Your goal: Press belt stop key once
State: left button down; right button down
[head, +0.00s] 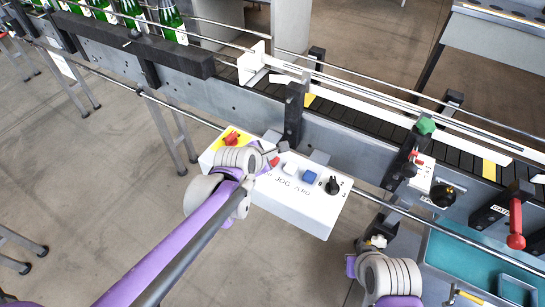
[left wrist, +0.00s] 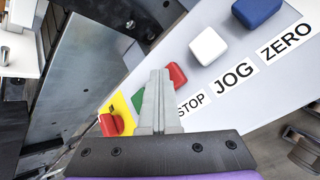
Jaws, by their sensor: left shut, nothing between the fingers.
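The white control box (head: 300,205) hangs at the front of the conveyor. Its red stop key (left wrist: 177,75), above the STOP label (left wrist: 190,104), shows in the left wrist view just right of my left fingertips. In the head view the red key (head: 275,161) is partly hidden by my left gripper (head: 268,150). My left gripper (left wrist: 159,76) is shut and empty, its tips over the box face between the red key and a green key (left wrist: 138,101), which they partly cover. I cannot tell whether they touch. My right arm shows at bottom right; its fingers are not visible.
A white key (left wrist: 208,46) and a blue key (left wrist: 254,12) sit beside the red one. A black knob (head: 332,186) is at the box's right. A red knob (left wrist: 110,124) on yellow is at the other end. Green bottles (head: 170,20) stand on the conveyor.

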pick_arm(q)
jog(key=shift+r+p, duration=0.5)
jog(key=shift+r, duration=0.3)
jog(key=shift+r, duration=0.1)
notch_tip(320, 180, up, 5)
jog(key=p, duration=0.3)
jog(key=shift+p, duration=0.35)
jog(key=s+a+f+m+g+y, duration=0.1)
jog(key=s+a+m, duration=0.3)
jog(key=s+m, duration=0.3)
jog(key=s+a+f+m+g+y+p, duration=0.1)
jog(key=s+a+f+m, duration=0.1)
jog(key=s+a+m, duration=0.3)
jog(key=s+a+f+m+g+y, duration=0.1)
jog(key=s+a+m, duration=0.4)
jog(key=s+m, duration=0.5)
jog(key=s, duration=0.2)
jog(key=shift+s+f+m, duration=0.25)
jog(key=shift+s+m, duration=0.05)
jog(key=shift+s, duration=0.1)
